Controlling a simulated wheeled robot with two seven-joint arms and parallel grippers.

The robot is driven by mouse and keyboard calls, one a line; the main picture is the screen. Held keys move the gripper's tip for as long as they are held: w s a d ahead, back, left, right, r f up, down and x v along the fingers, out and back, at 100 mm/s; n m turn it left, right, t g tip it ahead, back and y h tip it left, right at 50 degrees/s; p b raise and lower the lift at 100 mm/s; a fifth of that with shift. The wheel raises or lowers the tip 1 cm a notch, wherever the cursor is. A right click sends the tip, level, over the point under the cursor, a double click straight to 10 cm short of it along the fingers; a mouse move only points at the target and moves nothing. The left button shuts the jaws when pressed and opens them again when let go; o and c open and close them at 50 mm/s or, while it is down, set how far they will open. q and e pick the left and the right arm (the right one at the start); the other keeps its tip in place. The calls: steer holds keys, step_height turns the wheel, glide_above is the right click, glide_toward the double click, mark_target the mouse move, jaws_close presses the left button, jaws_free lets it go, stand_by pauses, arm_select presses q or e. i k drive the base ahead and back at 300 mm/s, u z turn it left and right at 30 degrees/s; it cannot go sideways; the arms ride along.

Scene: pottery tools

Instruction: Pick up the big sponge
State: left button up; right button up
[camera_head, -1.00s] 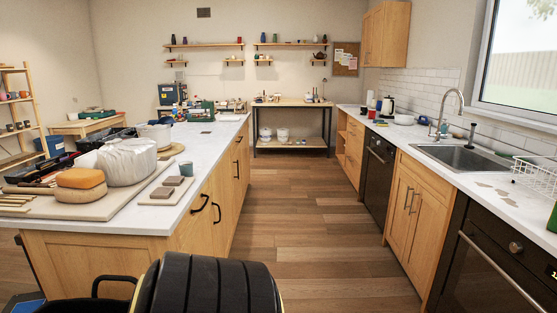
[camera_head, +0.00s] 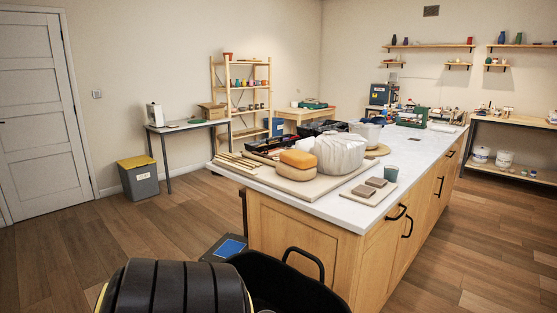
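An orange sponge-like block (camera_head: 298,158) rests on top of a tan rounded piece (camera_head: 296,173) at the near left end of the white-topped island. I cannot tell for sure which of the two is the big sponge. Both lie on a pale board (camera_head: 262,180), left of a bulky white plastic-wrapped form (camera_head: 340,153). Two small brown blocks (camera_head: 370,187) sit on a small board to the right, near a blue-green cup (camera_head: 390,171). Neither of my grippers is in view.
The island (camera_head: 300,236) stands ahead and to the right. Open wooden floor (camera_head: 150,235) lies to the left, with a yellow-lidded grey bin (camera_head: 138,178) by the wall.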

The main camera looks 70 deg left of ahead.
mark_target(298, 159)
steer(key=i, duration=2.05)
steer(key=u, duration=1.65)
steer(key=i, duration=1.85)
steer(key=u, duration=3.65)
